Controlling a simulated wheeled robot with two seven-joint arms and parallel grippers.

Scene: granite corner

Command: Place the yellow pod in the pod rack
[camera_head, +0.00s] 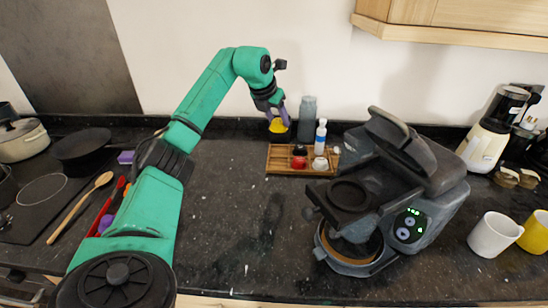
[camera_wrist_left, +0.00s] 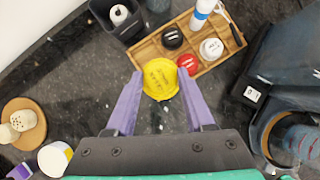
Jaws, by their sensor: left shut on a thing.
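The yellow pod (camera_head: 277,126) is held between the purple fingertips of my left gripper (camera_head: 279,117). In the left wrist view the yellow pod (camera_wrist_left: 160,78) sits between the two fingertips (camera_wrist_left: 160,82), face toward the camera. The wooden pod rack (camera_head: 287,171) stands on the dark counter near the back wall, and it also shows in the left wrist view (camera_wrist_left: 206,65). The pod is above the rack's left part in the head view. The rack holds a red pod (camera_wrist_left: 187,64), a black pod (camera_wrist_left: 172,37) and a white pod (camera_wrist_left: 211,48). My right gripper is out of view.
A blue-and-white bottle (camera_head: 320,138) stands at the rack's right side. A grey canister (camera_head: 307,118) is behind it. A large dark coffee machine (camera_head: 400,190) is right of the rack. The counter in front of the rack is clear.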

